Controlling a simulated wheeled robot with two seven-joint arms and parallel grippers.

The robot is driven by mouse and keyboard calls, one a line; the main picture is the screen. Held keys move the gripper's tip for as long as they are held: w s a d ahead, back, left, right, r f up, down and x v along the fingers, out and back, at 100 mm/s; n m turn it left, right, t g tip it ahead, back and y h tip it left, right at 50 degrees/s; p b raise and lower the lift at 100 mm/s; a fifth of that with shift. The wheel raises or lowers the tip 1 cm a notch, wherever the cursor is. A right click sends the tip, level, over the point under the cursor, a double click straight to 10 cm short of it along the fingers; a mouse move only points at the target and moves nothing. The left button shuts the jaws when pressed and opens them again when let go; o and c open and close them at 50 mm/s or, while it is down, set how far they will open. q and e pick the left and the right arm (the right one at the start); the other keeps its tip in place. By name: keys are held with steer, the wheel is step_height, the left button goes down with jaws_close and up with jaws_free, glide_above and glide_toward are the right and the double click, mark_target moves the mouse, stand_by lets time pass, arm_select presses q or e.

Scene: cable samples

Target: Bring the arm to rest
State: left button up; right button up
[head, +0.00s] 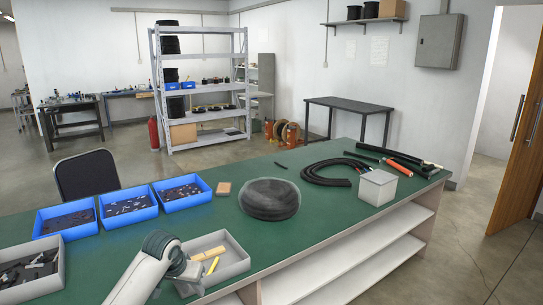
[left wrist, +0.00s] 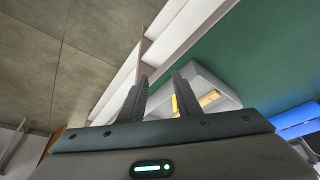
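My left arm comes in at the bottom of the head view, with its gripper (head: 188,270) by the near left side of a grey tray (head: 236,263). The left wrist view shows the two dark fingers of this gripper (left wrist: 160,92) apart, with nothing between them. The tray (left wrist: 214,82) shows behind and right of the fingers there, and yellow pieces lie in it. Part of the tray is hidden by the gripper in the head view. My right gripper is in neither view.
The green workbench (head: 330,215) holds blue bins (head: 130,221) at left, a dark round coil (head: 270,199), a black cable bundle (head: 328,173) and a white box (head: 377,187). Green surface is clear right of the tray. Open shelves (head: 345,275) lie below the near edge.

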arm_select(q)
steer(key=s+a+f, duration=0.1)
steer(key=s+f, duration=0.3)
steer(key=f, duration=0.7)
steer(key=s+a+f+n, duration=0.1)
steer(key=s+f, duration=0.3)
steer(key=f, duration=0.6)
steer(key=s+f, duration=0.4)
steer(key=f, duration=0.7)
steer(key=s+a+f+g, duration=0.1)
steer(key=s+f, duration=1.5)
steer(key=s, duration=0.9)
steer(key=s+f+m+g, duration=0.1)
steer(key=s+f, duration=0.5)
steer(key=s, duration=0.9)
steer(key=s+f+g+y, duration=0.1)
steer(key=s+f, duration=0.5)
steer(key=s, duration=0.9)
steer(key=shift+d, duration=0.35)
